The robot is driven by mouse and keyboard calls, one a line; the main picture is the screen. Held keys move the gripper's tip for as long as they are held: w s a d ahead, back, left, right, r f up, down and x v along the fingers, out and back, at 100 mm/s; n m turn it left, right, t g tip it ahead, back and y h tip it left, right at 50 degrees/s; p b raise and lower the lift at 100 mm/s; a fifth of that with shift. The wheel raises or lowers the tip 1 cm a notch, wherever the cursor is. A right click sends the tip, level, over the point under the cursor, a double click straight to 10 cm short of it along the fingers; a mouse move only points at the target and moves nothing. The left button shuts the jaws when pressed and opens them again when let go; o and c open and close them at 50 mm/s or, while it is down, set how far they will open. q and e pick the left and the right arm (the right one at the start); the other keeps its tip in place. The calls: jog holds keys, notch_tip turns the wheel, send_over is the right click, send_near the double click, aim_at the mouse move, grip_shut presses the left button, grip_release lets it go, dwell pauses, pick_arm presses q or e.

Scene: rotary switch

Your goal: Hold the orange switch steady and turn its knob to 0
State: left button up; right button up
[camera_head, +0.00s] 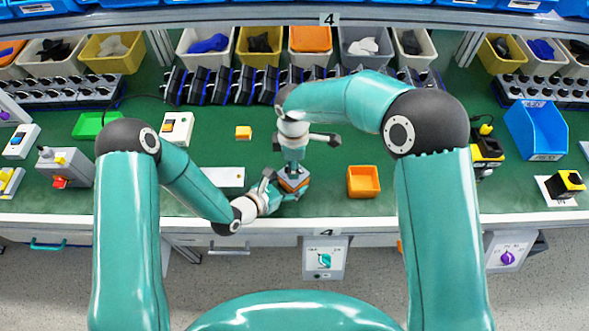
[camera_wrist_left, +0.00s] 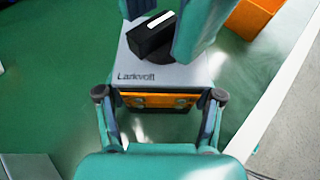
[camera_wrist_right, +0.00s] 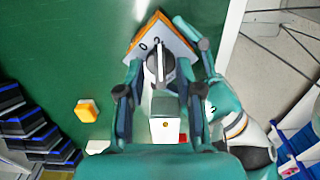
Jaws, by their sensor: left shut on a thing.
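The orange switch (camera_head: 295,181) has a light grey face plate and sits near the bench's front edge. My left gripper (camera_wrist_left: 160,97) is shut on its orange body, one finger at each side. The plate (camera_wrist_left: 170,74) reads "Larkvolt" in the left wrist view. The black knob (camera_wrist_left: 150,36) has a white stripe; which mark it points at is hard to tell. My right gripper (camera_wrist_right: 160,72) points down over the switch. Its open fingers stand on either side of the knob (camera_wrist_right: 160,62), apparently with gaps. Small marks show on the plate in the right wrist view.
An orange bin (camera_head: 363,181) stands just right of the switch. A small yellow-orange block (camera_head: 243,132) and a white box (camera_head: 177,129) lie to the left. A row of black switches (camera_head: 215,86) lines the back. Green bench top is free between them.

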grip_shut()
jog(key=n, duration=0.7)
jog(key=shift+n, duration=0.4)
jog(key=shift+c, duration=1.9)
grip_release()
jog(key=shift+n, duration=0.6)
jog(key=o, duration=0.5)
jog(key=shift+r, duration=0.1)
jog(key=shift+r, duration=2.4)
